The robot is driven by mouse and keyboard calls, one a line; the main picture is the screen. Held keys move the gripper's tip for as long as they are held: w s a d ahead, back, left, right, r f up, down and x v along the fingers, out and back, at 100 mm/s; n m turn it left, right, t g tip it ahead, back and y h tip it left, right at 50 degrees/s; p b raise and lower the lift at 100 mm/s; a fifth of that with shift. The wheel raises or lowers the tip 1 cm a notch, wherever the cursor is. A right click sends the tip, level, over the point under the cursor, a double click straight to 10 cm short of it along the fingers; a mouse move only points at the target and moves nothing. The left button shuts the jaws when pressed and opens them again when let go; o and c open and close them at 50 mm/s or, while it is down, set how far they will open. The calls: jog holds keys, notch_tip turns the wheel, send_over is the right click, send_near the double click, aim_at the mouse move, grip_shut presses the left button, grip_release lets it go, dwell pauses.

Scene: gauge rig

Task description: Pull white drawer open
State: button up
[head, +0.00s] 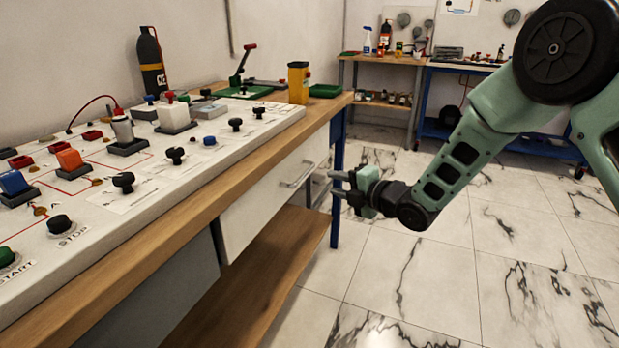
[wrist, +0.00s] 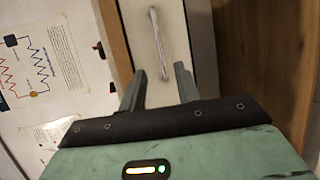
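The white drawer (head: 262,207) is set under the wooden bench top, with its front looking shut. Its metal bar handle (head: 298,176) is near the drawer's right part. In the wrist view the handle (wrist: 158,42) stands ahead of the fingers, on the white drawer front (wrist: 183,40). My gripper (head: 336,184) is right of the handle in the head view, its fingers pointing at the drawer. In the wrist view my gripper (wrist: 160,84) has its two fingers apart with nothing between them. The handle appears a little beyond the fingertips, apart from them.
The bench's wooden edge (head: 190,222) runs above the drawer, with a gauge panel (head: 105,185) on top. A lower wooden shelf (head: 255,275) lies beneath. A blue leg (head: 337,180) stands close behind my gripper. The tiled floor (head: 430,290) at right is clear.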

jog(key=x, duration=1)
jog(key=shift+w+a, duration=0.2)
jog(key=shift+a, duration=0.1)
grip_shut()
